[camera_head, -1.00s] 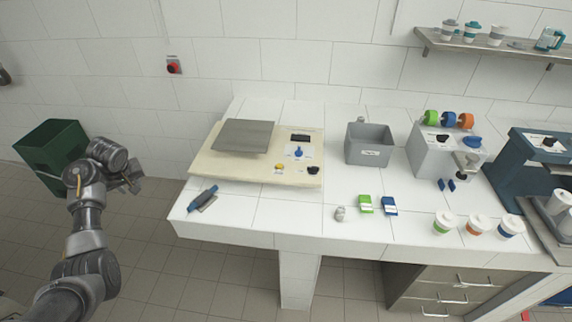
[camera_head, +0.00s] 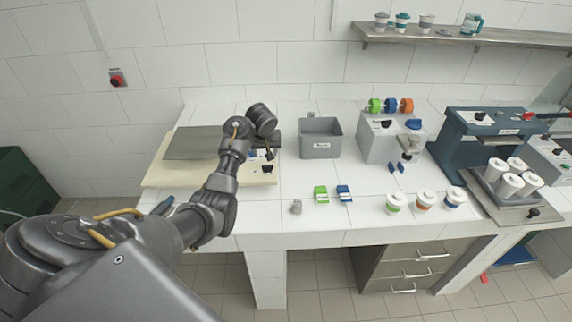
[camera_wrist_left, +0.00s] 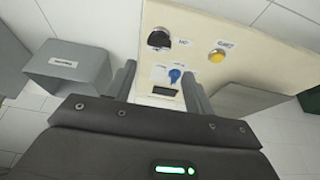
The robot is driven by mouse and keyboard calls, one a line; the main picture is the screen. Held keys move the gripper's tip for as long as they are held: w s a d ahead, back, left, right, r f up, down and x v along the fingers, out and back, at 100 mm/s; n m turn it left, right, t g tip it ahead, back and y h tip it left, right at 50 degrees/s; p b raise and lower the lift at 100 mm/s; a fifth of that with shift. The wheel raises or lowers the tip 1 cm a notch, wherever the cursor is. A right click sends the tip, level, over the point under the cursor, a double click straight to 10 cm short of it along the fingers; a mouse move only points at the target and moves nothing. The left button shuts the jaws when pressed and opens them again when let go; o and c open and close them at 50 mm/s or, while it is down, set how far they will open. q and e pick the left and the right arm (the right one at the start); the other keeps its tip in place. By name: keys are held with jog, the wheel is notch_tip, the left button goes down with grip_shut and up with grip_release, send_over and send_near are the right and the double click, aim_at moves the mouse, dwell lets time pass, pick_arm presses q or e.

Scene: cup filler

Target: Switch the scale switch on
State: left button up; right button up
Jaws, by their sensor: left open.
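The scale (camera_head: 152,178) is a cream board with a grey weighing plate (camera_head: 190,142) on the bench's left part. Its black switch (camera_wrist_left: 159,40), yellow button (camera_wrist_left: 216,56), blue knob (camera_wrist_left: 175,75) and dark display (camera_wrist_left: 164,91) show in the left wrist view. In the head view the black switch (camera_head: 267,170) shows just in front of my left gripper (camera_head: 268,152), which partly hides the panel. My left gripper is open and empty above the panel. In the left wrist view its fingers (camera_wrist_left: 160,72) flank the blue knob; the black switch lies beyond the tips. My right gripper is out of view.
A grey bin (camera_head: 320,145) stands right of the scale. Green and blue packets (camera_head: 321,194) and a small metal item (camera_head: 296,207) lie in front of it. Lidded cups (camera_head: 395,203) and machines stand further right.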

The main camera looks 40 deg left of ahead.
aim_at(267, 166)
pick_arm(q)
jog(key=shift+o, duration=1)
jog(key=shift+a+f, duration=0.1)
jog(key=shift+f, duration=0.05)
jog(key=x, duration=0.9)
jog(key=shift+w+f+b, duration=0.15)
jog(key=shift+f+b, duration=0.15)
jog(key=shift+w+a+f, duration=0.1)
jog(key=shift+w+f, duration=0.05)
jog(key=shift+f, duration=0.25)
jog(key=c, duration=1)
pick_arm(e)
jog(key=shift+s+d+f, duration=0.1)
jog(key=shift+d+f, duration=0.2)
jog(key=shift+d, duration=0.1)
